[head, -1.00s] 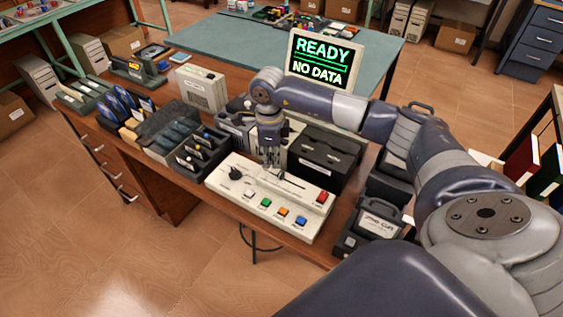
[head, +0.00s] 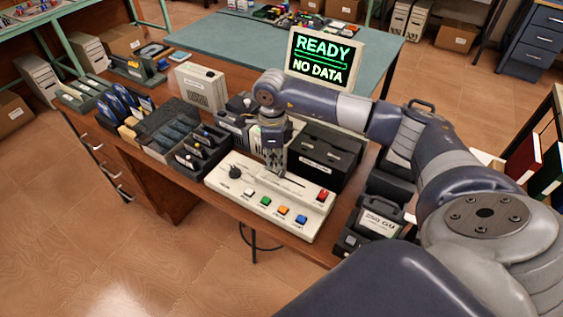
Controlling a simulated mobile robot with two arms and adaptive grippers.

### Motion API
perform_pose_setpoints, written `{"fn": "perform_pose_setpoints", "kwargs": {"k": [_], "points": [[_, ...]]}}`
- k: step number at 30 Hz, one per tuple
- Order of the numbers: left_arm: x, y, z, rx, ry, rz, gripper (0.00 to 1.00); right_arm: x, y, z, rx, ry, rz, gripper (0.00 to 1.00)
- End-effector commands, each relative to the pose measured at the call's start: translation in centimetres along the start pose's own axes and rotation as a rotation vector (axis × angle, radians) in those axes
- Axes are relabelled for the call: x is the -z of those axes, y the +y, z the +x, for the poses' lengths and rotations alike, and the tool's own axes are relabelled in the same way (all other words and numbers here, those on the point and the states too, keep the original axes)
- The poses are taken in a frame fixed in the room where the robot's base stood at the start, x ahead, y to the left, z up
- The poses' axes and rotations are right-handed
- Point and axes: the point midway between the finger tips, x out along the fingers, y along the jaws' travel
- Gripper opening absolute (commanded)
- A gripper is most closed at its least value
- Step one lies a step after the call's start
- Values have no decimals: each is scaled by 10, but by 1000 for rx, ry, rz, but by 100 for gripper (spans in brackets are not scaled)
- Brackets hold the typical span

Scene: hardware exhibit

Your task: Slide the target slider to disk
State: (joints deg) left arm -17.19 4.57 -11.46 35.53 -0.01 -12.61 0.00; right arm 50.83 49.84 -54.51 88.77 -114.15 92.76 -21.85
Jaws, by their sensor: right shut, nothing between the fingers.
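The control panel (head: 232,198) is a cream box on the wooden desk, with a black knob, a row of coloured buttons, a red button and a dark slider slot (head: 292,180). My right gripper (head: 274,172) points down over the panel at the left end of the slot. Its fingers are shut and hold nothing. The slider handle is hidden or too small to tell, and so is whether the fingers touch it. A screen (head: 319,59) behind reads "READY" and "NO DATA". My left gripper is not in view.
A black case (head: 325,158) stands close behind the panel. Bins of disks and cartridges (head: 200,151) stand to the left, and a cream box (head: 201,87) behind them. Black cases (head: 379,218) stand to the right. Bare desk runs along the panel's front edge.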

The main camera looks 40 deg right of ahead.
Motion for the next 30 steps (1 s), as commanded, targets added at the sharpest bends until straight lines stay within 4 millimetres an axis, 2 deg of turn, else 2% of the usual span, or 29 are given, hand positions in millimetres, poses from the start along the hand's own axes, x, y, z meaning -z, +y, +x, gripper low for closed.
{"fn": "perform_pose_setpoints", "kwargs": {"k": [30], "points": [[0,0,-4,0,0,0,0,18,11,0,0,0,-1,0]]}}
